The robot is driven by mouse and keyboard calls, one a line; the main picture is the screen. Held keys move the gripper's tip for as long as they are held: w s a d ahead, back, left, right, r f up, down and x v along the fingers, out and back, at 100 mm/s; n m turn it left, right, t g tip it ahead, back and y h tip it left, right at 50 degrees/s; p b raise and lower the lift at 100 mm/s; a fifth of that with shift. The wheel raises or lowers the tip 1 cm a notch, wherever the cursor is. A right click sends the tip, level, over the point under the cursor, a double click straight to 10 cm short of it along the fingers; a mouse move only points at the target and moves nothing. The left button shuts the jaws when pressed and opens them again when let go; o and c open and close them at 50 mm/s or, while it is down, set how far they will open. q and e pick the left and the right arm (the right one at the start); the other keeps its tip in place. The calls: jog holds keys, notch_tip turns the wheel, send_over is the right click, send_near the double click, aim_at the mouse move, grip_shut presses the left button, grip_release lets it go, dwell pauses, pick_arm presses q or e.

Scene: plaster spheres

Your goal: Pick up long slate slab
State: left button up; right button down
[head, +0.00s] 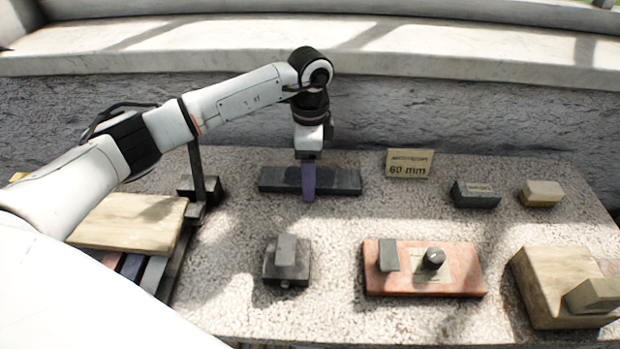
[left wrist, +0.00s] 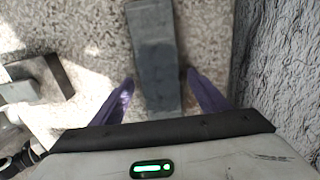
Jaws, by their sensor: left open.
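The long slate slab (head: 342,181) is a dark grey bar lying flat on the speckled stone table, left of the small sign in the head view. My left gripper (head: 308,188) points down over its middle, and one purple finger shows in front of the slab. In the left wrist view the slab (left wrist: 158,60) runs from the top edge down between the two spread purple fingers (left wrist: 160,92). The fingers stand apart on either side of it, with a gap on each side. My right gripper is in neither view.
A sign reading 60 mm (head: 409,164) stands right of the slab. A dark block (head: 476,194) and a tan block (head: 541,193) lie farther right. A reddish slab (head: 470,270), a grey block (head: 287,256) and a beige block (head: 545,285) sit in front. A wooden board (head: 130,222) is at left.

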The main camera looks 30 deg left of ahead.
pick_arm(q)
jog(key=c, duration=1.7)
jog(key=shift+w+r, duration=0.1)
jog(key=shift+r, duration=0.05)
grip_shut()
